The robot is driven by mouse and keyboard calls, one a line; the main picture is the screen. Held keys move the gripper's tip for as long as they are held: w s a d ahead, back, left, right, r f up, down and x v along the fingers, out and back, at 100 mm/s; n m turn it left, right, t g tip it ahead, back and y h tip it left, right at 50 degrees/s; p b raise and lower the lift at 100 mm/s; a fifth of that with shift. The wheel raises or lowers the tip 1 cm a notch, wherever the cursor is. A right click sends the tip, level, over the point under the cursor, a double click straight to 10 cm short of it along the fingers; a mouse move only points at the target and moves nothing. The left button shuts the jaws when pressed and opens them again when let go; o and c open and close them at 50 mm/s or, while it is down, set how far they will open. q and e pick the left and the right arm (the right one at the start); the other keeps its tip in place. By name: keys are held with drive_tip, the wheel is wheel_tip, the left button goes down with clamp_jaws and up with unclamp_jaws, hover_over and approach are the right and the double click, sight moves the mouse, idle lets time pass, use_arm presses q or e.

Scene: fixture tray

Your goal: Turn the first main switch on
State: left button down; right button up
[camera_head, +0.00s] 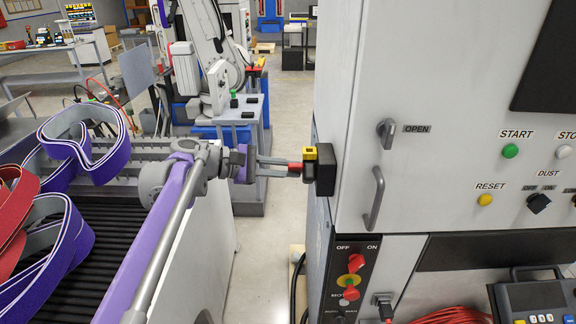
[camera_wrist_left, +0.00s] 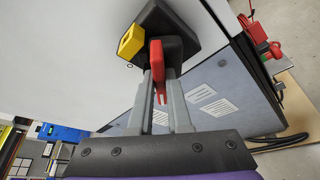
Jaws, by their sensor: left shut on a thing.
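The main switch is a black box (camera_head: 323,172) with a yellow part (camera_head: 310,152), mounted on the left side of the white cabinet (camera_head: 440,80). Its red handle (camera_head: 295,167) points left, toward my arm. My left gripper (camera_head: 287,168) is shut on this red handle. In the left wrist view the handle (camera_wrist_left: 158,62) sits between the two grey fingers (camera_wrist_left: 160,95), with the black box (camera_wrist_left: 180,48) and yellow part (camera_wrist_left: 131,41) just beyond. My right gripper is not in view.
A lower panel marked OFF and ON carries red knobs (camera_head: 356,261). A door handle (camera_head: 375,197) and push buttons such as the green START button (camera_head: 510,151) are on the cabinet front. A conveyor (camera_head: 60,270) with purple and red belts stands at left.

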use_arm(q)
drive_tip(key=n+g, duration=0.2)
drive_tip(key=n, duration=0.1)
drive_tip(key=shift+w+r+y+p, duration=0.15)
drive_tip(key=shift+y+p, duration=0.15)
drive_tip(key=shift+p, duration=0.05)
drive_tip(key=shift+w+n+g, duration=0.1)
drive_tip(key=shift+n+g, duration=0.9)
drive_tip(key=shift+n, duration=0.4)
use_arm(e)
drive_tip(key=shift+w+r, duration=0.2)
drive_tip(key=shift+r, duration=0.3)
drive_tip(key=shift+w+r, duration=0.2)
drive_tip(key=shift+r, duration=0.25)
use_arm(q)
drive_tip(key=c, duration=0.9)
unclamp_jaws()
drive_tip(key=shift+o, duration=0.2)
drive_tip(key=shift+a, duration=0.1)
drive_tip(key=v, duration=1)
drive_tip(key=shift+a+r+p, duration=0.2)
drive_tip(key=shift+a+p, duration=0.05)
drive_tip(key=shift+p, duration=0.05)
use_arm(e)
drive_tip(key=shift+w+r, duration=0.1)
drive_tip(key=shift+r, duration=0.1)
